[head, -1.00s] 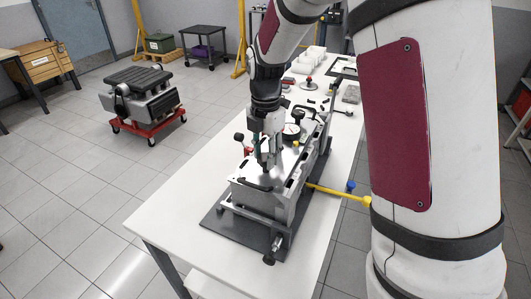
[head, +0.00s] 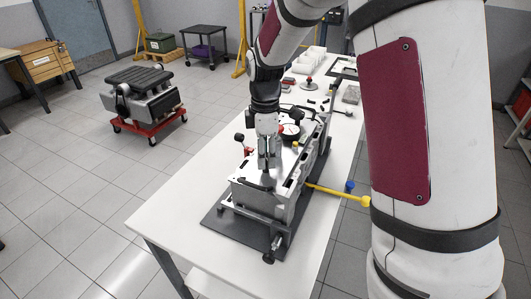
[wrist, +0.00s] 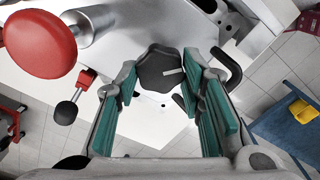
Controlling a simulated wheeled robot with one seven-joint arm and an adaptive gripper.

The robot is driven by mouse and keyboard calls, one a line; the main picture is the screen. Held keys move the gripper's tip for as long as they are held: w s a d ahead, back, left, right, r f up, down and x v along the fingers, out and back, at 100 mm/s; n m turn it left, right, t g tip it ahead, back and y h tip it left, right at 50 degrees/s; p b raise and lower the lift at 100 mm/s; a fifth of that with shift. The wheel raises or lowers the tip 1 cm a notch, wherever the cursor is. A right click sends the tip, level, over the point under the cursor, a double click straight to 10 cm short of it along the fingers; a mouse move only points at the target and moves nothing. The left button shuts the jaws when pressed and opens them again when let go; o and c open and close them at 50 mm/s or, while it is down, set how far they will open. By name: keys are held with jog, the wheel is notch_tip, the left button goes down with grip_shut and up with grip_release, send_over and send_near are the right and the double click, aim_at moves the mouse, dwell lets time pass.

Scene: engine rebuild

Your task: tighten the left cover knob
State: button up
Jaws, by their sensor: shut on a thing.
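A black lobed knob (wrist: 160,72) with a white mark on its top sits between the green-padded fingers of my gripper (wrist: 158,85) in the wrist view. My gripper is shut on this knob. In the head view my gripper (head: 268,166) points straight down onto the top of the grey engine block (head: 255,197), near its front end. The fingers and wrist mostly hide the knob there. The block lies on a dark mat (head: 222,225) on the white table (head: 165,222).
A yellow-handled bar (head: 340,194) sticks out to the right of the block. A round dial (head: 291,131) and a black ball-ended lever (head: 239,138) stand behind my gripper. A red round knob (wrist: 40,43) is at the wrist view's upper left. The table's front left is clear.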

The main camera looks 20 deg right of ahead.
jog(key=m, duration=0.7)
jog(key=shift+p, duration=0.3)
jog(key=m, duration=0.6)
jog(key=shift+w+m, duration=0.1)
jog(key=shift+m, duration=0.3)
jog(key=m+p, duration=0.1)
jog(key=m, duration=0.6)
jog(key=shift+p, duration=0.3)
jog(key=m+p, duration=0.1)
jog(key=m, duration=0.5)
jog(key=shift+d+m, duration=0.1)
jog(key=shift+m, duration=0.2)
jog(key=o, duration=1.1)
jog(key=shift+o, duration=0.2)
jog(key=shift+r, duration=0.1)
